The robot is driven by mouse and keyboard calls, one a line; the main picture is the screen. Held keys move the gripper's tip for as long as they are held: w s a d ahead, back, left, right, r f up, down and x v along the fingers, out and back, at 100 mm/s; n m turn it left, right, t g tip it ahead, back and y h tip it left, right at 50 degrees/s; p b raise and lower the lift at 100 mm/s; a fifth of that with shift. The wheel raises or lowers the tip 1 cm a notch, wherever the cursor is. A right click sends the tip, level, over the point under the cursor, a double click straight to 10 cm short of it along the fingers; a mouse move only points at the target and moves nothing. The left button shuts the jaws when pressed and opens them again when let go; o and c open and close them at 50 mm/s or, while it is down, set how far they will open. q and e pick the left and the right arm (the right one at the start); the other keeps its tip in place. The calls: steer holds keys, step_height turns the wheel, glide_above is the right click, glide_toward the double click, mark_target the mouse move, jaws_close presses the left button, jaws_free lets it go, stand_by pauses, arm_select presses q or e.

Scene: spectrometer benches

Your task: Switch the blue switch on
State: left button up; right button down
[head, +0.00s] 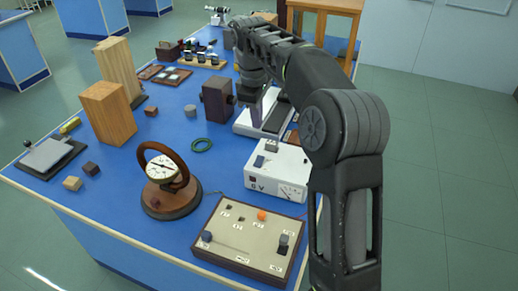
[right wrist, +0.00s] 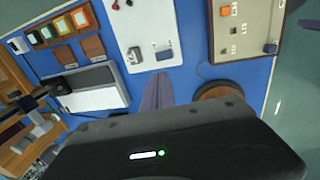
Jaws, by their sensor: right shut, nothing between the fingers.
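A white power supply box (head: 278,184) marked "6 V" stands near the right table edge, with a dial on its front. A small blue-grey switch (head: 259,160) sits on its top; I cannot tell its position. The box also shows in the right wrist view (right wrist: 150,25). My right gripper (head: 253,118) points down behind the box, apart from it, over the white apparatus. Its purple-grey fingers are together and empty in the right wrist view (right wrist: 157,88). My left gripper is out of view.
A circuit board (head: 240,252) with an orange button (head: 262,215) and blue-grey knobs lies in front of the box. A round dial instrument (head: 163,168) stands to its left. My right arm covers the right side.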

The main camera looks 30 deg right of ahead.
mark_target(260, 158)
steer(key=shift+r, duration=0.1)
stand_by(0.3)
steer(key=f, duration=0.4)
steer(key=d+f+p, duration=0.1)
steer(key=f, duration=0.4)
steer(key=w+f+p, duration=0.1)
steer(key=f, duration=0.3)
steer(key=shift+d+f, duration=0.15)
steer(key=shift+d, duration=0.2)
steer(key=shift+f, duration=0.35)
